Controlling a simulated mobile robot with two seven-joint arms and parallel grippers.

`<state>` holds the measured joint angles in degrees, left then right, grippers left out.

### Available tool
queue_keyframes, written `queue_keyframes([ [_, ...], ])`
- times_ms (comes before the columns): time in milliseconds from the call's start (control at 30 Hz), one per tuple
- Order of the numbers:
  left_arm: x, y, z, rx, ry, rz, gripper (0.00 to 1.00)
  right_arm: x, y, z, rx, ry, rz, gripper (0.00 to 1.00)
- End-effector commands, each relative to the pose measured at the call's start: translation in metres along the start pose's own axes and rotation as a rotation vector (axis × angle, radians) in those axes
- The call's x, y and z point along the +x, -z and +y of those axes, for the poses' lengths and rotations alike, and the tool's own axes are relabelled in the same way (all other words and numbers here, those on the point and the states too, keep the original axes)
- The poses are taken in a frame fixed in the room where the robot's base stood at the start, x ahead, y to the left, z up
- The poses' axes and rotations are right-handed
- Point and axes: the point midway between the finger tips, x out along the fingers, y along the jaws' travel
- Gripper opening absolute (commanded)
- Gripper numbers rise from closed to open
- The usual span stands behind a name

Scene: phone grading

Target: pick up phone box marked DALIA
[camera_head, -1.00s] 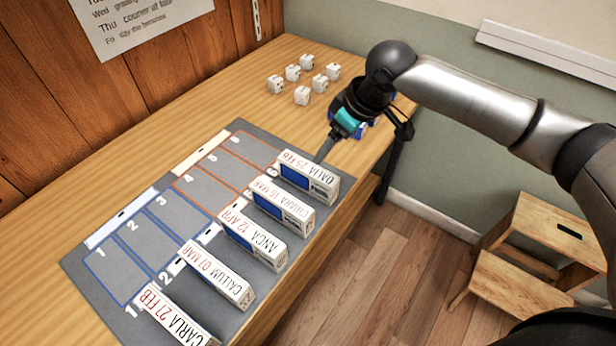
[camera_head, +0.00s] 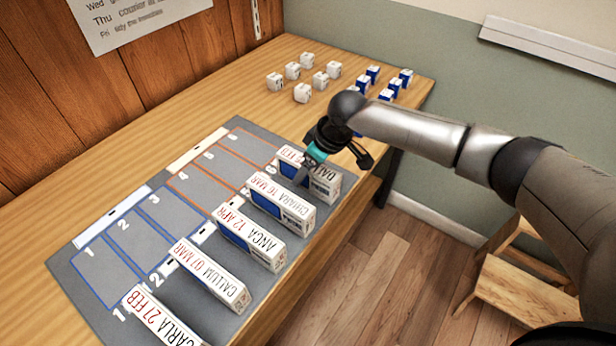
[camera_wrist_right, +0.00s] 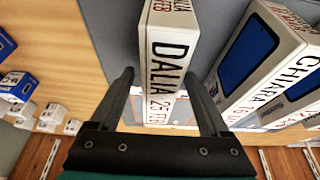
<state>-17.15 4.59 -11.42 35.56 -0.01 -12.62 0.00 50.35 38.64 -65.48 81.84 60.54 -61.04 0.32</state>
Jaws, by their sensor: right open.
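The DALIA phone box (camera_head: 323,183) is a white box with black and red lettering, standing at the far end of the row on the grey mat (camera_head: 196,142). My right gripper (camera_head: 304,176) is low over it and hides part of its label. My left gripper is not in view.
The CHIARA box (camera_head: 282,203) stands close beside DALIA, on the right in the wrist view (camera_wrist_right: 265,60). The ANCA (camera_head: 249,238), CALLUM (camera_head: 212,274) and CARLA (camera_head: 160,318) boxes continue the row. Small white and blue boxes (camera_head: 320,81) stand at the back. Numbered mat slots are empty.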

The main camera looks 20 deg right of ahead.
Motion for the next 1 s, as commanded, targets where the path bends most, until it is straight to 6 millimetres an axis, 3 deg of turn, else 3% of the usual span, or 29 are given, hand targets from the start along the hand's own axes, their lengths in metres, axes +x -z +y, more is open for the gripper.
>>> queue_keyframes([
  [267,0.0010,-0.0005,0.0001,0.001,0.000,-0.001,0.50,0.0035,0.0004,0.0003,-0.001,-0.001,0.001,0.80],
  [1000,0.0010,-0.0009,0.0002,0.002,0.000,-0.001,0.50,0.0035,-0.0001,0.0002,0.000,0.000,0.000,0.00],
])
